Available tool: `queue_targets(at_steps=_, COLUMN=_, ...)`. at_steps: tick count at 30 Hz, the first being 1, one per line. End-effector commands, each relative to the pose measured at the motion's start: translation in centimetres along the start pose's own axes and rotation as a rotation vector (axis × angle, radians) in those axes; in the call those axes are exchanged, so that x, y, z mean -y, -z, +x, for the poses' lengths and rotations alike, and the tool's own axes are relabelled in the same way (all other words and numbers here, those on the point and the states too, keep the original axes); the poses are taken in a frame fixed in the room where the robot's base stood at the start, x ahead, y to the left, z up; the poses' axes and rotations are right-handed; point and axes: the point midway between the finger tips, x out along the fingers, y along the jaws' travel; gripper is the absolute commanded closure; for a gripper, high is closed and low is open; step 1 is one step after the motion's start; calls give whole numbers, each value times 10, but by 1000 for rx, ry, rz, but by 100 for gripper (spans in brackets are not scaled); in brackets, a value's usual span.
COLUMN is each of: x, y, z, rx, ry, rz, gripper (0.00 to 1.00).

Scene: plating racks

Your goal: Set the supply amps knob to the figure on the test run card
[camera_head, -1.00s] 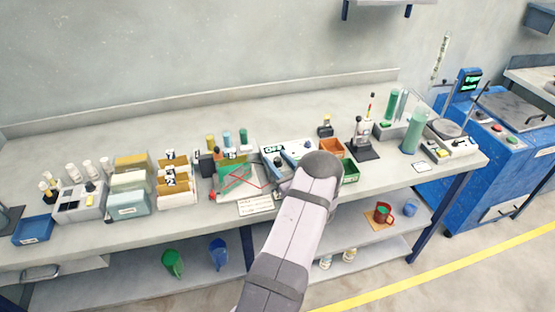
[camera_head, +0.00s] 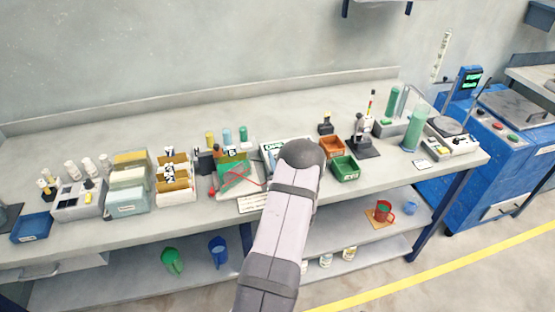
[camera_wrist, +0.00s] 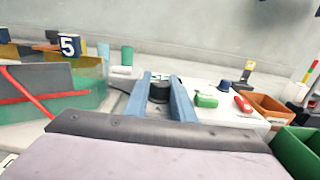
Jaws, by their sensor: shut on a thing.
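The power supply is a pale box (camera_wrist: 222,108), mostly hidden by my arm in the head view, where a corner with its display (camera_head: 270,147) shows. In the wrist view my gripper (camera_wrist: 160,84) has its two blue fingers on either side of a black knob (camera_wrist: 159,93), shut on it. A second dark blue knob (camera_wrist: 224,86) stands to the right, with a green and a red piece on the panel. The knob labels and pointer cannot be read. A white card (camera_head: 253,204) lies at the table's front edge; its writing is too small to read.
A tray with a green panel and red lead (camera_head: 236,178) stands left of the supply. An orange bin (camera_head: 332,146) and a green bin (camera_head: 345,168) stand close on the right. Bare table lies behind the supply.

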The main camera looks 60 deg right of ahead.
Motion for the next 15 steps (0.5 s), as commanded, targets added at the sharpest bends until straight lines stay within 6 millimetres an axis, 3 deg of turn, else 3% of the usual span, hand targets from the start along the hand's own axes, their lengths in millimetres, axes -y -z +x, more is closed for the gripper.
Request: queue_targets(at_steps=15, x=0, y=-2, z=0, rx=4, ry=162, rz=-4, gripper=100)
